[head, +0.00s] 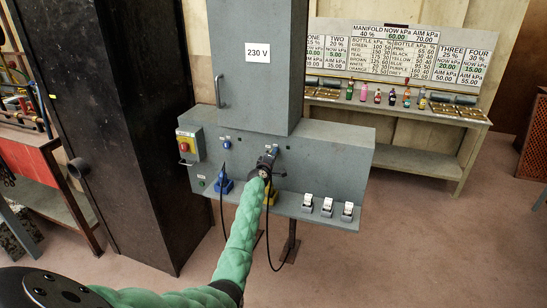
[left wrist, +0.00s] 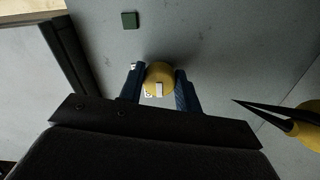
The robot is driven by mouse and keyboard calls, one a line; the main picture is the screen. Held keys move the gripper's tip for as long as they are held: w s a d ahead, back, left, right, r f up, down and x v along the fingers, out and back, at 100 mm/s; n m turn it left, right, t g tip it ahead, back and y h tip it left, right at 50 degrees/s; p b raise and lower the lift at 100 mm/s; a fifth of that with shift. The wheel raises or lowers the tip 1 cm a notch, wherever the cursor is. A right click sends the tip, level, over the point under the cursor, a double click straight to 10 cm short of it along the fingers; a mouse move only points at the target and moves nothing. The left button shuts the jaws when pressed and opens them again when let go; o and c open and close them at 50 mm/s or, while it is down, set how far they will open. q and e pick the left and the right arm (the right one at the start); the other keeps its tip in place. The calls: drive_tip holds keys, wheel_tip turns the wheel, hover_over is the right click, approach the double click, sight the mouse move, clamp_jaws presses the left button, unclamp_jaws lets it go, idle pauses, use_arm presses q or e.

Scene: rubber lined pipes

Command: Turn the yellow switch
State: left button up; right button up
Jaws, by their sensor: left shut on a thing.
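The yellow switch (left wrist: 158,77) shows in the left wrist view as a round yellow knob with a small white mark. It sits against the grey panel. My left gripper (left wrist: 159,88) is shut on it, with one dark blue finger on each side. In the head view my left gripper (head: 268,160) is at the front of the grey electrical box (head: 330,150); it and its wrist hide the switch there. My right gripper is in neither view.
A blue socket (head: 223,184) with a hanging cable and a red-and-yellow isolator (head: 186,146) are to the left. Several white-topped switches (head: 327,206) sit on the lower ledge at right.

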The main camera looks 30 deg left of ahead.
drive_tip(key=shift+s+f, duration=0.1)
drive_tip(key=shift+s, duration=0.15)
use_arm(q)
drive_tip(key=o, duration=1)
drive_tip(key=shift+c, duration=0.2)
drive_tip(key=v, duration=0.7)
drive_tip(key=shift+s+b, duration=0.4)
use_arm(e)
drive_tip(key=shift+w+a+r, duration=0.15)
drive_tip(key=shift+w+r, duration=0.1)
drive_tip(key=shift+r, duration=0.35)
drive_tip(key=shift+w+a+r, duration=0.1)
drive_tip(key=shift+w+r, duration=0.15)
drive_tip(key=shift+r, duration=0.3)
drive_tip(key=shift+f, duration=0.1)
